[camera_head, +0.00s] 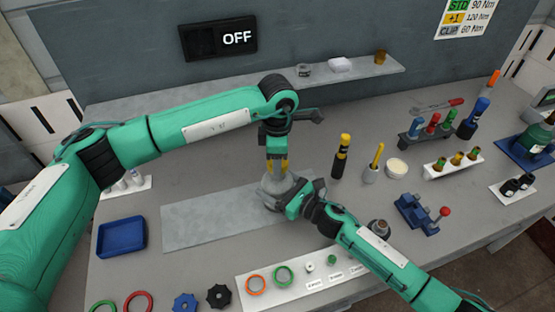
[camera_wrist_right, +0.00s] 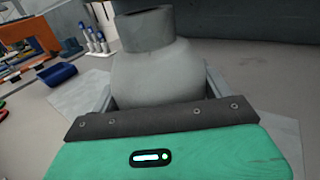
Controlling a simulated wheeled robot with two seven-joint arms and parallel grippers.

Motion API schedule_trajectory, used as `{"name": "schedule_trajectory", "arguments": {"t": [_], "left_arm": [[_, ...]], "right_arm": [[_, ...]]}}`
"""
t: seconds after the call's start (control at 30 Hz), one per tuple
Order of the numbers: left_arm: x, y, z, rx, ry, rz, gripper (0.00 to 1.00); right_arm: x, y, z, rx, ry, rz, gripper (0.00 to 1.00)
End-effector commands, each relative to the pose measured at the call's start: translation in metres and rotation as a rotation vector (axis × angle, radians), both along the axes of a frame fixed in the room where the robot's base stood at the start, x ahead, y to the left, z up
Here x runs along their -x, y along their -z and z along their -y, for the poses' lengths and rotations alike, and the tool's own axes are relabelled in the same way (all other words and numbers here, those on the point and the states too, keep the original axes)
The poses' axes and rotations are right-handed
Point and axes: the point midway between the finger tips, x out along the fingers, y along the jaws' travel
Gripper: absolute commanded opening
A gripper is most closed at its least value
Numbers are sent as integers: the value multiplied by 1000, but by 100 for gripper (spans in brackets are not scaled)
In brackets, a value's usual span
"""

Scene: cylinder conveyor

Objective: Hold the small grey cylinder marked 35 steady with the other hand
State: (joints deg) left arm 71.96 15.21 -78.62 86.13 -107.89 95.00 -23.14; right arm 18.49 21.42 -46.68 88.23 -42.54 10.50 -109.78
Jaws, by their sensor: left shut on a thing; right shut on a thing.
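The small grey cylinder (camera_head: 273,188) stands upright on a pale mat in the middle of the bench in the head view. In the right wrist view its rounded shoulder (camera_wrist_right: 157,75) and darker collar (camera_wrist_right: 145,32) fill the middle; no number is readable. My right gripper (camera_head: 291,198) is shut around the cylinder's body, with a grey finger on each side. My left gripper (camera_head: 277,165) points down from above, shut at the cylinder's top. Yellow parts show there; exactly what lies between the fingers is hidden.
The pale mat (camera_head: 200,222) is clear to the left, beside a blue tray (camera_head: 122,237). A white strip with rings (camera_head: 300,277) lies in front. A black-and-yellow tool (camera_head: 342,156), a white cup (camera_head: 397,168) and a blue clamp (camera_head: 412,212) stand to the right.

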Motion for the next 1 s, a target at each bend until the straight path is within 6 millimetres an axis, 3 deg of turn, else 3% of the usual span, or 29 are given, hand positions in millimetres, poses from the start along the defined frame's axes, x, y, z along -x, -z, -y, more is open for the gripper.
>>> {"name": "schedule_trajectory", "arguments": {"t": [0.27,0.6,0.83,0.87,0.93,1.0], "left_arm": [[0,-2,0,0,0,1,21],[0,-38,0,1,0,1,21],[0,-40,0,0,0,-1,21],[0,-40,0,0,0,-1,21],[0,-40,0,0,0,-1,21],[0,-40,0,0,0,-1,21]], "right_arm": [[0,1,0,1,0,-1,16],[0,1,0,1,0,-1,16],[0,1,0,1,0,-1,16],[0,1,0,1,0,-1,86],[0,1,0,1,0,-1,100],[0,0,0,1,0,-1,100]]}}
